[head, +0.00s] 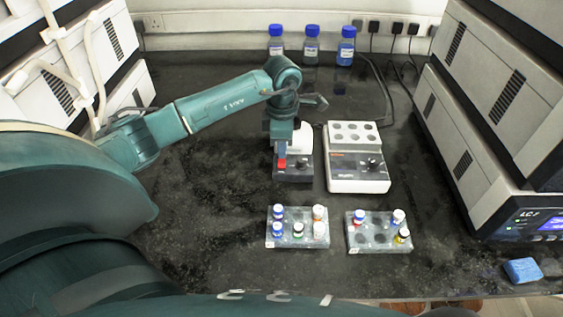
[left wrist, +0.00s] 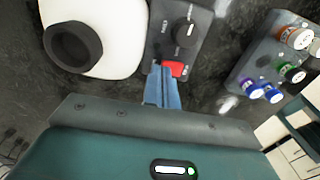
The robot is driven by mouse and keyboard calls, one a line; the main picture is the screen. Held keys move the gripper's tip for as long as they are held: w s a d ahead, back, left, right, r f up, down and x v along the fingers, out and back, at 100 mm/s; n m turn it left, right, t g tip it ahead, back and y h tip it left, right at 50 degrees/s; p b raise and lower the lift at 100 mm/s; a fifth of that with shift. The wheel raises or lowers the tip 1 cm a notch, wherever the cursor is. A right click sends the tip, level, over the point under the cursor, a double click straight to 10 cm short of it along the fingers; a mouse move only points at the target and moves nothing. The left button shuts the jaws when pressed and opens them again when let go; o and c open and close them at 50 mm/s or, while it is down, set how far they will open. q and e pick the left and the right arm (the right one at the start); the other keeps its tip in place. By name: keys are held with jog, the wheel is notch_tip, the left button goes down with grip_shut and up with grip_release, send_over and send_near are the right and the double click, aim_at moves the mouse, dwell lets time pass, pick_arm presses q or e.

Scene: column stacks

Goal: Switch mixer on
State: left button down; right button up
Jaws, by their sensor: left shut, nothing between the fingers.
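The mixer (head: 303,143) stands left of a block unit in the head view, with a white body and a dark front panel. In the left wrist view the mixer (left wrist: 112,18) shows a white body with a round black cup. Its dark panel bears a knob and a red switch (left wrist: 173,68). My left gripper (left wrist: 160,72) is shut and empty, its fingertips right at the left edge of the red switch. Whether they touch it I cannot tell. In the head view the left gripper (head: 281,151) points down over the panel and hides part of the mixer. My right gripper is out of view.
A white block unit (head: 357,158) stands close right of the mixer. Two vial racks (head: 297,243) (head: 380,244) sit in front. Capped bottles (head: 311,47) stand at the back. Large instruments flank both sides. A blue sponge-like block (head: 522,270) lies front right.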

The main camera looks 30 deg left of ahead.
pick_arm(q)
jog(key=shift+f, duration=0.4)
jog(key=shift+r, duration=0.15)
jog(key=shift+r+p, duration=1.55)
jog(key=shift+r, duration=0.9)
jog(key=shift+f, duration=0.1)
